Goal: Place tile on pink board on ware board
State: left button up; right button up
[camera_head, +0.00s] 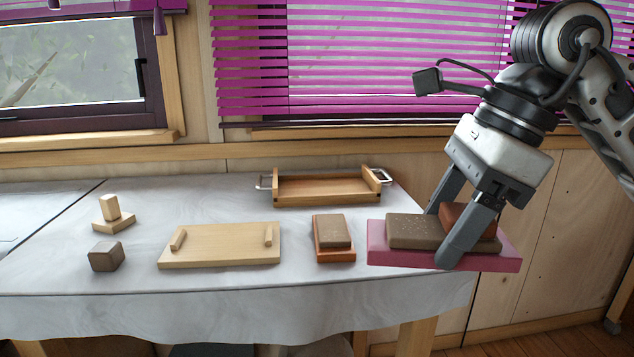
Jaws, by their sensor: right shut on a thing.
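The pink board (385,257) lies at the right end of the table. A grey-brown tile (412,230) lies on it, and a terracotta tile (488,222) shows over the brown tile's right half. My right gripper (439,236) reaches down from the upper right, one finger behind the brown tile and one in front. It is shut on the brown tile; the front finger hides part of both tiles. The ware board seems to be the pale wooden board (215,245) with two small battens, left of centre, with nothing else on it. My left gripper is not in view.
A brown tile (332,228) on a terracotta tile (335,254) stands between the boards. A wooden tray (325,190) with metal handles is at the back. Small wooden blocks (112,214) and a grey-brown cube (106,256) stand at the left. The front strip of table is clear.

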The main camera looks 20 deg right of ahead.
aim_at(324, 188)
jog(key=i, duration=1.25)
